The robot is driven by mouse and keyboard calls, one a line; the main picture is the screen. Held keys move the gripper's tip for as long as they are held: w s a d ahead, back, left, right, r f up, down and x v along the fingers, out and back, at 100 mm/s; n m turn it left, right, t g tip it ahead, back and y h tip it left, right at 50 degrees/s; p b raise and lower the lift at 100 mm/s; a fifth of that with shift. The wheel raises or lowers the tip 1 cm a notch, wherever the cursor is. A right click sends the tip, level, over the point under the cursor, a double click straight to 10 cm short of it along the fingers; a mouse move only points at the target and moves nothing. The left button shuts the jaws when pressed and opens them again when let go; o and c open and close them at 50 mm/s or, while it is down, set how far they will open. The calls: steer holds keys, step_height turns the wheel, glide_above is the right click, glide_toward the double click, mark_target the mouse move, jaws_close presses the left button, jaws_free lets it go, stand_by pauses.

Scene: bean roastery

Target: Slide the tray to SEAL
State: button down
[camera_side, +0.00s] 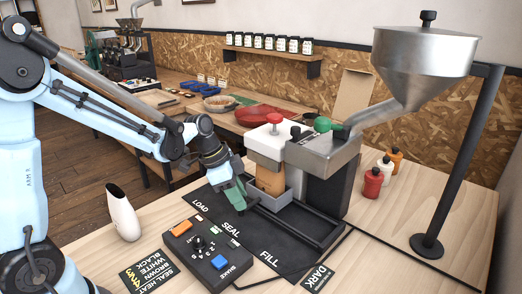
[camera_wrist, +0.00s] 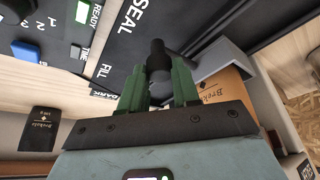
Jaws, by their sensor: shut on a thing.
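The grey tray (camera_side: 291,196) sits on the dark rail, below the white head (camera_side: 270,143) with a red knob. A brown bag (camera_side: 270,181) stands upright in it. The bag also shows in the wrist view (camera_wrist: 228,87), partly hidden by my gripper. My gripper (camera_side: 243,196) has green fingers and is shut on the tray's black handle (camera_wrist: 158,62). The labels LOAD (camera_side: 201,208), SEAL (camera_side: 232,229) and FILL (camera_side: 269,258) run along the mat. The tray is near SEAL, but I cannot tell whether it lines up exactly.
A control box (camera_side: 208,252) with orange and blue buttons stands in front of the mat. A steel hopper (camera_side: 420,65) with its spout stands over the FILL side. Red, white and orange bottles (camera_side: 373,182) stand at right. A white container (camera_side: 122,212) stands at left.

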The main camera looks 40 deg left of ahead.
steer(key=c, duration=0.8)
jaws_free()
steer(key=v, duration=1.2)
steer(key=shift+s+d+f+n+t+y, duration=0.6)
steer(key=shift+s+d+n, duration=0.2)
steer(key=shift+s+n, duration=0.6)
steer(key=shift+s+d+f+n+t+y, duration=0.5)
steer(key=shift+s+d+n+t, duration=0.3)
steer(key=shift+s+n, duration=0.65)
steer(key=shift+s+d+f+n+t+y, duration=0.5)
steer(key=shift+s+d+f+n+t, duration=0.45)
steer(key=shift+n, duration=0.7)
